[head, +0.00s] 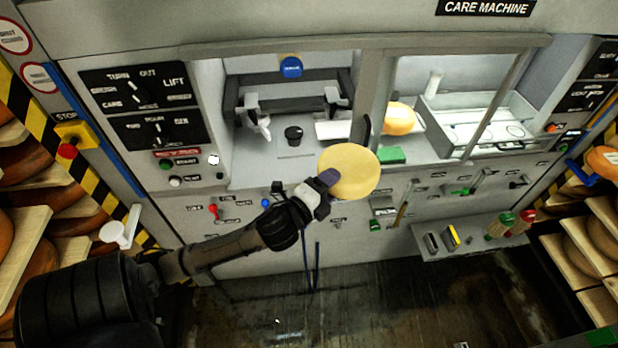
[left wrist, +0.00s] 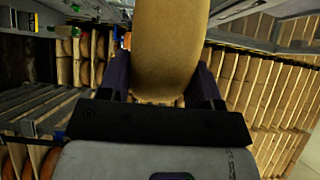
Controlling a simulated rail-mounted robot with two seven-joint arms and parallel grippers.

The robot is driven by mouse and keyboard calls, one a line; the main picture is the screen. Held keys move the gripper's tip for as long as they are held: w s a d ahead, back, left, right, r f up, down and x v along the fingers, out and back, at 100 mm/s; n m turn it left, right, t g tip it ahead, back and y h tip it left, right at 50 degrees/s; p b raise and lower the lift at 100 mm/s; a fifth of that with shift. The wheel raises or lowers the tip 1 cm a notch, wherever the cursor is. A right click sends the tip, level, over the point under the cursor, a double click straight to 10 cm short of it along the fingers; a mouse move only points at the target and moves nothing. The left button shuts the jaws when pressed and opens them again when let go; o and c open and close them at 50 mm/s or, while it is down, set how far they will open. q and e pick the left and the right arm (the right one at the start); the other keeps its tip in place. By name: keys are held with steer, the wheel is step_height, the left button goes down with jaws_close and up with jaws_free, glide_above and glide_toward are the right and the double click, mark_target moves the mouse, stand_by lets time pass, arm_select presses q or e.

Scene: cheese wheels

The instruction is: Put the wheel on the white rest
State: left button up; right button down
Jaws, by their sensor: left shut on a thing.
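A pale yellow cheese wheel (head: 348,171) is in my left gripper (head: 327,179), held up in front of the machine's opening. In the left wrist view the wheel (left wrist: 165,45) stands edge-on between the two fingers of the gripper (left wrist: 162,84), which is shut on it. A flat white surface (head: 340,129), perhaps the white rest, lies inside the machine behind the held wheel; the wheel and the frame post hide part of it. Another yellow wheel (head: 399,118) sits inside, right of the post. My right gripper is not in view.
A post (head: 374,95) divides the machine's opening. A green block (head: 391,155) lies on the ledge near the held wheel. A small shelf (head: 470,242) with tools juts out below.

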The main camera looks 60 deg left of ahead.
arm_select(q)
steer(key=d+r+m+g+h, duration=0.1)
steer(key=d+r+m+h, duration=0.1)
steer(key=d+m+h, duration=0.2)
steer(key=d+r+m+g+h, duration=0.1)
steer(key=d+m+h, duration=0.3)
steer(key=d+h, duration=0.4)
steer(key=w+d+r+m+g+h, duration=0.1)
steer(key=d+r+m+g+h, duration=0.1)
steer(key=d+m+g+h, duration=0.1)
steer(key=shift+d+r+m+h, duration=0.2)
steer(key=shift+d+m+h, duration=0.15)
steer(key=shift+d+h, duration=0.45)
steer(key=shift+d+r+m+h, duration=0.15)
steer(key=shift+d+m+h, duration=0.2)
steer(key=shift+d+h, duration=0.4)
steer(key=shift+s+d+r+m+g+h, duration=0.45)
steer(key=shift+d+r+m+g+h, duration=0.25)
steer(key=shift+d+g, duration=0.3)
steer(key=shift+s+d+r+m+g+h, duration=0.45)
steer(key=shift+d+r+m+g, duration=0.3)
steer(key=shift+d+g, duration=0.25)
steer(key=shift+s+d+r+m+g+h, duration=0.45)
steer(key=shift+d+r+m+g+h, duration=0.3)
steer(key=shift+g, duration=0.35)
